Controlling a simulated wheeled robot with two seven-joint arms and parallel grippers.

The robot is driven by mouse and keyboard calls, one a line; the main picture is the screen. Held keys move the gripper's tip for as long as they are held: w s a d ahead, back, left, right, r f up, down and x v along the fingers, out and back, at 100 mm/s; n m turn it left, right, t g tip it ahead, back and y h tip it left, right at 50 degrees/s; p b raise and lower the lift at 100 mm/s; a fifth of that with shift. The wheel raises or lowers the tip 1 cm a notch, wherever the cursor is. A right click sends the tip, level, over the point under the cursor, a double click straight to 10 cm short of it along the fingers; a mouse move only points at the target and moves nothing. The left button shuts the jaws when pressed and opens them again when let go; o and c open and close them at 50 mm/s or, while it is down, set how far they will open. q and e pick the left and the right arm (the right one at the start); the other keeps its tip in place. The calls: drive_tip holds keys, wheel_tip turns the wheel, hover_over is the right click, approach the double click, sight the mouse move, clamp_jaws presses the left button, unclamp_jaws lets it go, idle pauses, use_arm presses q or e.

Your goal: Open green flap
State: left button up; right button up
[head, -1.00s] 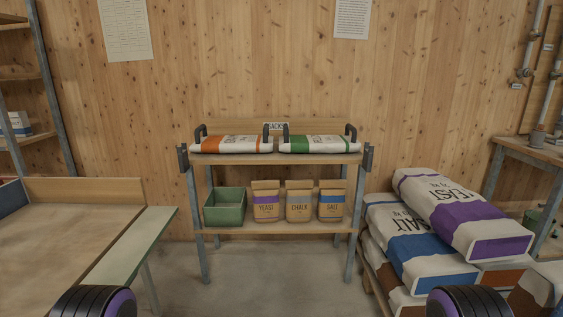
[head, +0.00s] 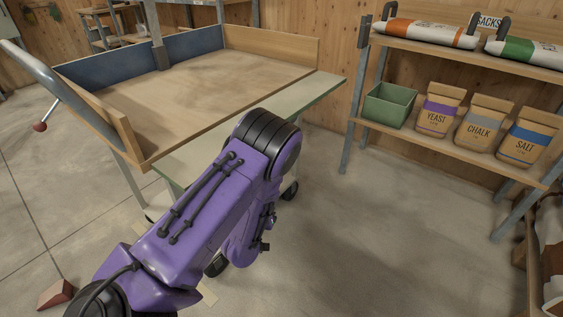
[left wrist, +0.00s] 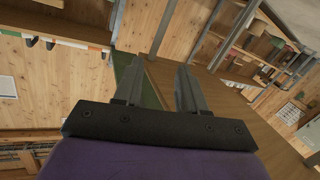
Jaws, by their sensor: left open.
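A pale green flap (head: 316,90) runs along the right side of a wooden-walled mixing trough (head: 210,78) in the head view. My purple left arm reaches up in front of the flap's near part and hides some of it. My left gripper (left wrist: 157,75) is open and empty in the left wrist view, its two grey fingers apart. A green strip (left wrist: 149,93), which looks like the flap, shows behind and between the fingers; contact cannot be told. The left fingertips are not clear in the head view. My right gripper is not in view.
A shelf rack (head: 470,150) stands at the right with sacks on top and a green bin (head: 390,104) and paper bags below. A grey bar with a red knob (head: 40,127) is at the trough's left. The floor (head: 400,230) between is clear.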

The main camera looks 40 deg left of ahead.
use_arm(q)
drive_tip(key=w+a+r+t+b, duration=0.2)
drive_tip(key=w+r+t+b, duration=0.1)
drive_tip(key=w+r+b, duration=0.1)
drive_tip(key=w+a+r+t+b, duration=0.2)
drive_tip(key=w+r+t+b, duration=0.2)
drive_tip(key=r+b, duration=0.1)
drive_tip(key=w+a+r+t+b, duration=0.2)
drive_tip(key=w+r+t+b, duration=0.1)
drive_tip(key=w+r+b, duration=0.2)
drive_tip(key=shift+m, duration=0.3)
drive_tip(key=shift+w+r, duration=0.45)
drive_tip(key=shift+w, duration=0.05)
clamp_jaws()
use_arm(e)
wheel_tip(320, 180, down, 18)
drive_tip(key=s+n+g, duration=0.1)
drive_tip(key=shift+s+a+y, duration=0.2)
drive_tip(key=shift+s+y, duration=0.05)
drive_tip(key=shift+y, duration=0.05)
